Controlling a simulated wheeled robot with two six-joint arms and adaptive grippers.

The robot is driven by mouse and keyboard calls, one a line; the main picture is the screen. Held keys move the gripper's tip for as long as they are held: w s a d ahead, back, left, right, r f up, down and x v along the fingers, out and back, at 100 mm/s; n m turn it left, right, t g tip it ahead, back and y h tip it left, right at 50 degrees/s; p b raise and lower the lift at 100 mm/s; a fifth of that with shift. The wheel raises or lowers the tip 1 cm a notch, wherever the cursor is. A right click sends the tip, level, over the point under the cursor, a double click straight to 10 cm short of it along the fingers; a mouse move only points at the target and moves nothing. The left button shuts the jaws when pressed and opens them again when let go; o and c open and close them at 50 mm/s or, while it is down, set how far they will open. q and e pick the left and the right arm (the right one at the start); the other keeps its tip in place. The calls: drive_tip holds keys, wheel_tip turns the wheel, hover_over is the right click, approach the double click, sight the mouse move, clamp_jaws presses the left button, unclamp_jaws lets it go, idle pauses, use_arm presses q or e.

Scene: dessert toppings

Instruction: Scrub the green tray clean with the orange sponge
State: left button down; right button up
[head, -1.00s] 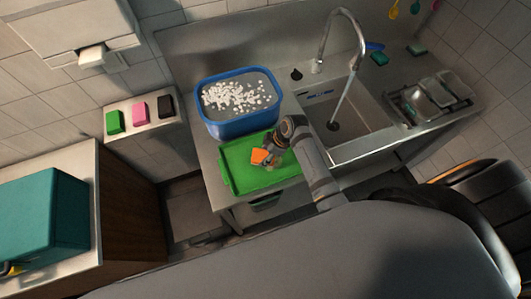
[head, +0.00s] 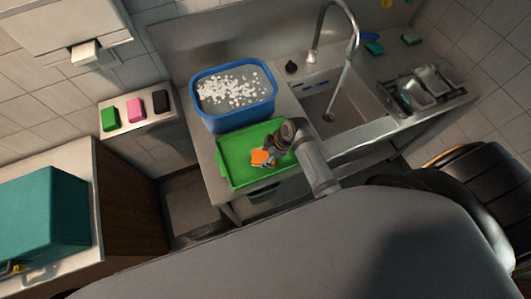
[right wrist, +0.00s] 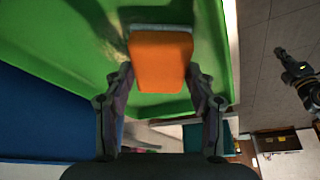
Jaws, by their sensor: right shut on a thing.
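The green tray (head: 232,152) lies on the steel counter in front of the blue tub. My right gripper (head: 268,152) is over the tray and shut on the orange sponge (head: 259,157). In the right wrist view the sponge (right wrist: 160,62) sits between both fingertips, against the green tray (right wrist: 207,45). A brownish smear shows on the tray beside the sponge there. My arm hides the tray's right part in the head view. A dark jointed gripper (right wrist: 300,74), seemingly my left one, hangs at the right of the right wrist view, its jaws too small to judge.
The blue tub (head: 228,120) of water and white bits stands behind the tray. The sink (head: 335,105) with its running faucet is to the right, with a dish rack (head: 425,92) beyond. Green, pink and black blocks (head: 135,110) lie on a ledge at left.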

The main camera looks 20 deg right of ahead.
drive_tip(key=shift+w, duration=1.9)
drive_tip(key=shift+s+d, duration=0.1)
drive_tip(key=shift+d, duration=0.15)
drive_tip(key=shift+d+f, duration=0.1)
drive_tip(key=shift+d, duration=1)
drive_tip(key=shift+s+d, duration=0.1)
drive_tip(key=shift+s, duration=1.8)
drive_tip(key=shift+w+b, duration=0.4)
drive_tip(key=shift+w, duration=1.5)
